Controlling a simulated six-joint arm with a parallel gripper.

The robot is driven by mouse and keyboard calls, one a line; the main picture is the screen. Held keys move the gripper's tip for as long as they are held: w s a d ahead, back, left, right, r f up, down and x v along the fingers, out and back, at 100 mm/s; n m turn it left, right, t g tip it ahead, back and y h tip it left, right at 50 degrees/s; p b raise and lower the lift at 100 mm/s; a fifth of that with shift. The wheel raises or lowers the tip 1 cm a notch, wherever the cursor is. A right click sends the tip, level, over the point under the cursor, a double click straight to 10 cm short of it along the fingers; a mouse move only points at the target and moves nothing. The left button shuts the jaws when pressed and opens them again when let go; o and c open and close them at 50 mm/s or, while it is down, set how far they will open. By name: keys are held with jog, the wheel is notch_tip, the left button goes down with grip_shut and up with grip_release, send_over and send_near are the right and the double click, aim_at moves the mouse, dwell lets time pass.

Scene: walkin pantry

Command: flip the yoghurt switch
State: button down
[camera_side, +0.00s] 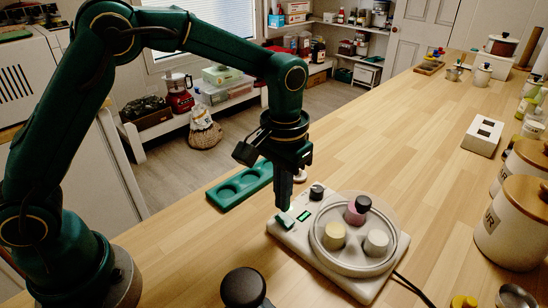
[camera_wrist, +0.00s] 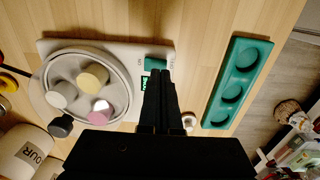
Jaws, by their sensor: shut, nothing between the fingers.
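The yoghurt maker (camera_side: 378,284) is a white flat unit on the wooden counter, with a round clear-rimmed bowl holding yellow, pink and white jars. Its teal switch (camera_side: 285,221) is at the front left corner, beside a lit green display (camera_side: 304,215). In the wrist view, the switch (camera_wrist: 155,63) shows just beyond my fingertips, with tiny lettering beside it. My gripper (camera_side: 283,206) is shut and empty, pointing down right over the switch. I cannot tell whether it touches the switch, or which way the switch is tilted. My fingers partly cover the display in the wrist view.
A teal tray with round hollows (camera_side: 240,186) lies left of the unit. A black ball-shaped thing (camera_side: 243,288) is in front. A cable runs off right.

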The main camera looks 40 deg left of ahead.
aim_at(282, 216)
jog(key=shift+f, duration=1.15)
dwell(0.9)
jog(key=shift+r, duration=3.55)
